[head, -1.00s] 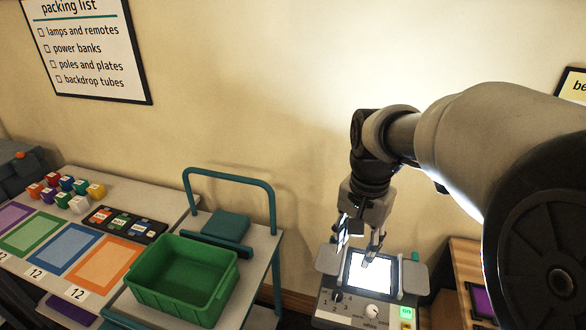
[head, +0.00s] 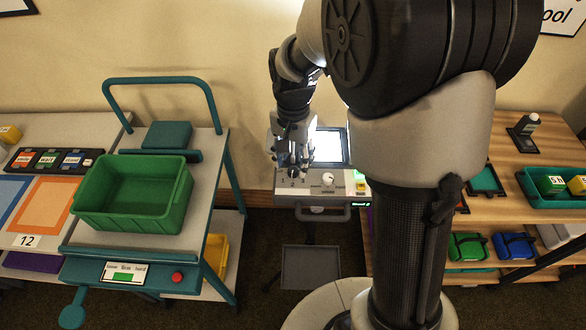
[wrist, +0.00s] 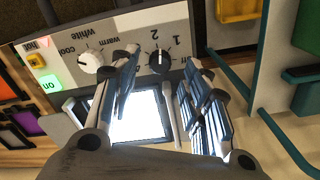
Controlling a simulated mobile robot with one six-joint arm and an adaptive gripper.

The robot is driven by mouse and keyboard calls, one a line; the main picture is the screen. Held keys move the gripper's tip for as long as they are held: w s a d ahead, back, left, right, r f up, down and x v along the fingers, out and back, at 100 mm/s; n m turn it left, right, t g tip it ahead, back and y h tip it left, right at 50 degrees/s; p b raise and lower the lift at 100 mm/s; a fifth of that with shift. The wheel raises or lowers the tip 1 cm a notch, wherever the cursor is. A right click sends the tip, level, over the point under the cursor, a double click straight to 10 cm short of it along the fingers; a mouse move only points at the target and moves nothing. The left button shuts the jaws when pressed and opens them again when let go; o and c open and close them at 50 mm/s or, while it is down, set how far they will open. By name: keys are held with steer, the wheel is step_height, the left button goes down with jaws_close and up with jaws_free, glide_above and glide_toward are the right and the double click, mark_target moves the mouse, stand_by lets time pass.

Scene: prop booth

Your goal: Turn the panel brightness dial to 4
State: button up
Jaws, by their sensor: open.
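The black brightness dial (wrist: 160,62) sits on the pale control panel (wrist: 205,20), beside the printed numbers 1 and 2, which appear upside down in the wrist view. Its exact setting is hard to read. In the head view the dial (head: 292,173) is partly hidden by my gripper (head: 293,158). My gripper (wrist: 162,58) is open, its fingers on either side of the dial in the wrist view. I cannot tell whether they touch it. The bright lit screen (wrist: 138,118) also shows at the panel's back in the head view (head: 328,146).
A white cool/warm knob (head: 328,178) and a green lit button (head: 361,184) are right of the dial. A cart with a green bin (head: 130,221) stands left. Wooden shelves (head: 480,215) stand right. Below the panel is a grey tray (head: 310,268).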

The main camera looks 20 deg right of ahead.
mark_target(293, 172)
steer(key=shift+f+b, duration=0.3)
steer(key=shift+f, duration=1.15)
steer(key=shift+c, duration=0.2)
jaws_close()
steer(key=shift+n, duration=0.4)
steer(key=n+p, duration=0.2)
steer(key=n, duration=0.1)
steer(key=shift+r+n, duration=0.1)
steer(key=shift+n, duration=0.2)
steer(key=n+p, duration=0.1)
steer(key=n, duration=0.3)
steer(key=shift+n+p, duration=0.4)
steer(key=shift+n, duration=0.3)
